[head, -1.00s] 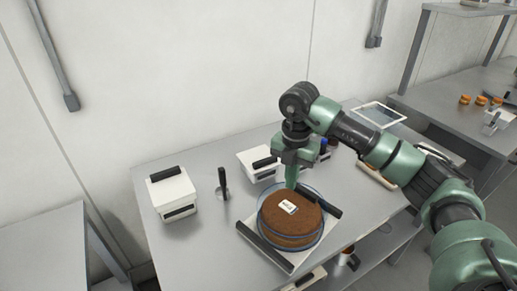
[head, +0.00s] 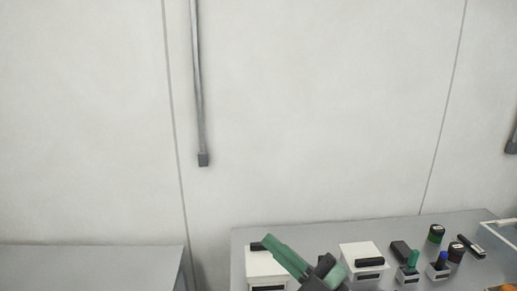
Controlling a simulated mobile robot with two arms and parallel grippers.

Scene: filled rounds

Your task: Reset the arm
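My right gripper (head: 286,255) shows at the bottom edge of the head view, in front of the grey table (head: 330,232). A long green finger part points up and to the left, with dark joints and another green part beside it. The lower part is cut off by the frame, and I cannot tell whether the fingers are apart. Nothing is visibly held. My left gripper is out of view.
White boxes with black handles (head: 362,254) (head: 262,262) stand on the table, the left one partly behind my gripper. A bare grey table (head: 90,265) lies at the left.

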